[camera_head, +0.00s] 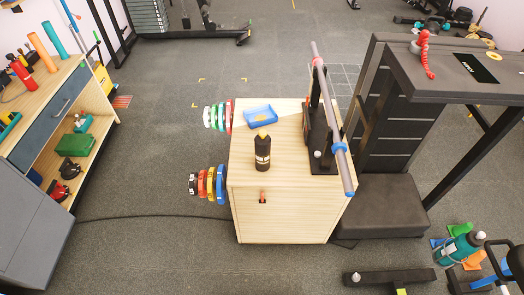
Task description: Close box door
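A pale wooden box (285,216) stands on the floor in the middle of the head view. Its front face carries a small dark and orange handle (263,197). The front panel looks flush with the box; I see no clear gap, but cannot tell whether it is fully shut. The inside of the box is hidden. Neither of my grippers is in view.
On the box stand a black bottle (263,152), a blue tray (260,115) and a rack with a long bar (333,120). Coloured weight plates (208,185) project from its left side. A wooden cabinet (88,130) stands left, a bench (380,205) right. The floor in front is mostly clear.

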